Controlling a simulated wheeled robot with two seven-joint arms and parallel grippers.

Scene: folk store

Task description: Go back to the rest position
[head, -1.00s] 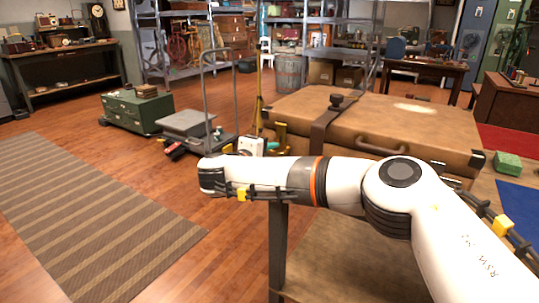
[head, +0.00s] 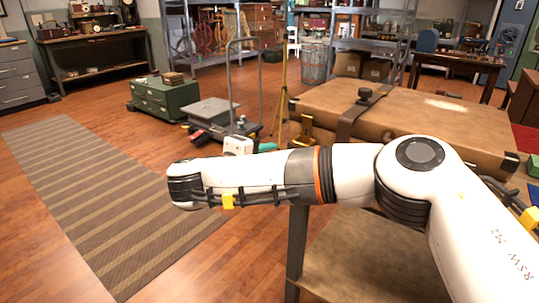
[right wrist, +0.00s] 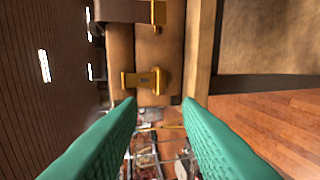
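My right arm reaches in from the right in the head view and is bent across the front of the suitcase. My left arm and left gripper are not in view.
The suitcase lies on a table (head: 365,255) close to my right arm. A hand truck (head: 240,85) and a green chest (head: 165,98) stand beyond. A striped rug (head: 95,190) lies on the open wooden floor at left. Metal shelves (head: 370,45) stand at the back.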

